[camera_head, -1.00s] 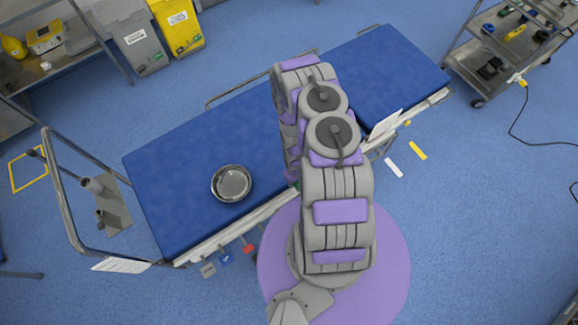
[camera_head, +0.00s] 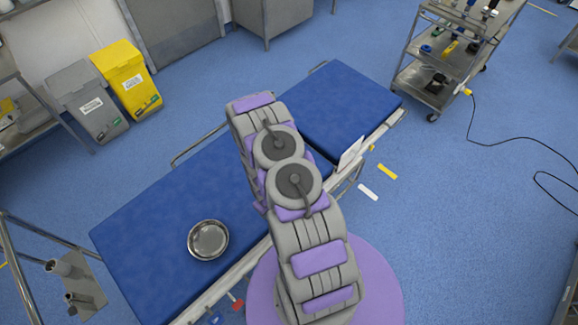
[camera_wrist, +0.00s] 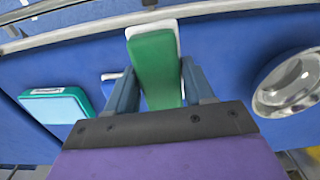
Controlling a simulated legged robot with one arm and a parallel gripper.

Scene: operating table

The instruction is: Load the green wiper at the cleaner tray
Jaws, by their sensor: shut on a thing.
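A green wiper (camera_wrist: 154,62) with a white edge shows in the middle of the wrist view. My gripper (camera_wrist: 158,70) is shut on it, one finger on each side. A round metal dish (camera_head: 208,240) lies on the left part of the blue operating table and also shows at the right of the wrist view (camera_wrist: 288,88). I cannot tell whether it is the cleaner tray. In the head view, my arm hides the gripper and wiper.
The blue operating table (camera_head: 150,215) runs diagonally, with open surface around the dish. A white card (camera_head: 351,152) stands at its near edge. A metal trolley (camera_head: 430,70) with tools is at the upper right. Grey (camera_head: 88,103) and yellow (camera_head: 125,77) bins stand behind the table.

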